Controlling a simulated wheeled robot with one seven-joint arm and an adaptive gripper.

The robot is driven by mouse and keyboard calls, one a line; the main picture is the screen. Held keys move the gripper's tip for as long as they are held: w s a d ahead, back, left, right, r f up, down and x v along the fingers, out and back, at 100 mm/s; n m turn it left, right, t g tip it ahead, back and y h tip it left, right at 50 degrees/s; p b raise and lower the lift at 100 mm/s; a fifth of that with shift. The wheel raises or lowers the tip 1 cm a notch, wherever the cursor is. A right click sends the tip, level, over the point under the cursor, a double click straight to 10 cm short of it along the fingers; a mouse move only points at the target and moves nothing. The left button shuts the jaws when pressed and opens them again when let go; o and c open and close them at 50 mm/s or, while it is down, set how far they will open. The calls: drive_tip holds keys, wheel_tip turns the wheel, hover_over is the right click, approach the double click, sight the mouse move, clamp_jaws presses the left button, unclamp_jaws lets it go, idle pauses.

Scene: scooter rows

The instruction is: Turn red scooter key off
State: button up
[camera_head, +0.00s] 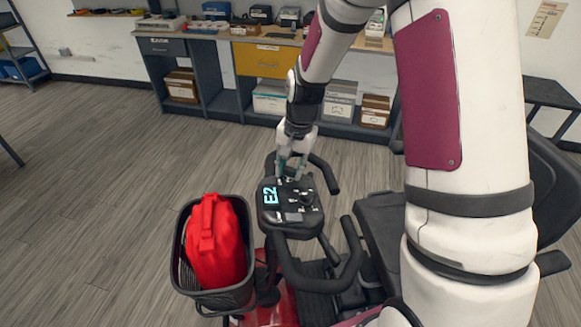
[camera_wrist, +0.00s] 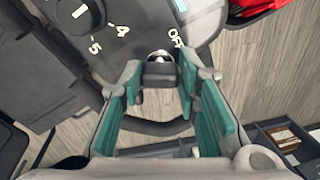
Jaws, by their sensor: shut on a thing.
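The red scooter (camera_head: 283,305) stands below my arm, with its black console (camera_head: 290,228) upright and a lit "E2" display on it. My gripper (camera_head: 291,170) is at the far part of the console. In the wrist view, my gripper (camera_wrist: 160,72) has its teal-padded fingers on either side of the dark key (camera_wrist: 160,76) with a shiny metal part, shut on it. The "OFF" mark (camera_wrist: 176,38) is printed just above the key. A numbered dial (camera_wrist: 82,14) is to its left. The key is hidden by the fingers in the head view.
A black basket (camera_head: 183,283) holding a red container (camera_head: 213,245) is left of the console. Black handlebars (camera_head: 318,283) and a seat (camera_head: 383,225) are nearby. A workbench (camera_head: 190,50) with boxes stands behind.

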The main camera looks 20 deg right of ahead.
drive_tip(key=shift+n, duration=0.4)
drive_tip(key=n+p, duration=0.1)
drive_tip(key=n, duration=0.4)
drive_tip(key=shift+d, duration=0.1)
drive_tip(key=n+p, duration=0.1)
drive_tip(key=n, duration=0.5)
drive_tip(key=shift+y+p, duration=0.35)
drive_tip(key=shift+y, duration=0.05)
drive_tip(key=o, duration=1.2)
drive_tip(key=shift+c, duration=0.2)
